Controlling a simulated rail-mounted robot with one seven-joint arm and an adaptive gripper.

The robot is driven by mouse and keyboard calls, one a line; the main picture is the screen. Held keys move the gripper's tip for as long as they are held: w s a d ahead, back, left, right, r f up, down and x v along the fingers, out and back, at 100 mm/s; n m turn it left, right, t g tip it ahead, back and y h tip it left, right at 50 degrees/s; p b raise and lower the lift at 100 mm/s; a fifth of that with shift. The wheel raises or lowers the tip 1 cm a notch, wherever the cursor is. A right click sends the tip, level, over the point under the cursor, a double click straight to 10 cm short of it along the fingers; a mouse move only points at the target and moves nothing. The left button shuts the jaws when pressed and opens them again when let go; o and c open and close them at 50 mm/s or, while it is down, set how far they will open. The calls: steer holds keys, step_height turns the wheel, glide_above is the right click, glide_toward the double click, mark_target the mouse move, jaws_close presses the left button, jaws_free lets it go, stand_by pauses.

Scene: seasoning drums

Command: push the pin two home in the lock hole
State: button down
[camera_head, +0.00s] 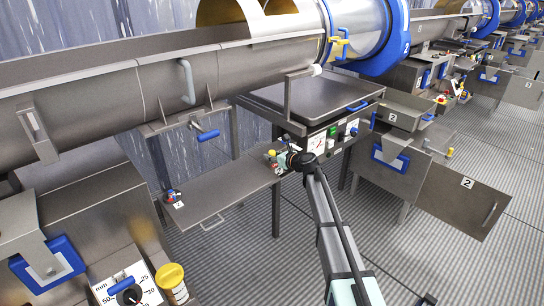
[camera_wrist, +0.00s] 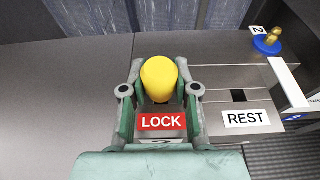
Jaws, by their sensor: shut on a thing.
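A yellow round knob (camera_wrist: 159,80), the top of a pin, stands between the fingers of my gripper (camera_wrist: 160,92) in the wrist view. My gripper is shut on it. The red LOCK label (camera_wrist: 162,122) lies just on the near side of the knob, on a metal plate. The lock hole is hidden under the knob and fingers, so I cannot tell how deep the pin sits. In the head view my gripper (camera_head: 284,160) is at the shelf's right end, beside the panel, with a small yellow knob (camera_head: 271,153) next to it.
A square hole (camera_wrist: 238,95) by the white REST label (camera_wrist: 247,119) is empty, right of my gripper. A blue-and-brass fitting (camera_wrist: 268,42) with a 2 tag stands farther right. A panel with dials (camera_head: 330,139) is close to my gripper. The shelf (camera_head: 215,190) is mostly clear.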

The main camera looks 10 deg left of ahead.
steer(key=shift+f, duration=0.5)
steer(key=c, duration=0.8)
jaws_free()
steer(key=v, duration=1.2)
steer(key=shift+r, duration=0.1)
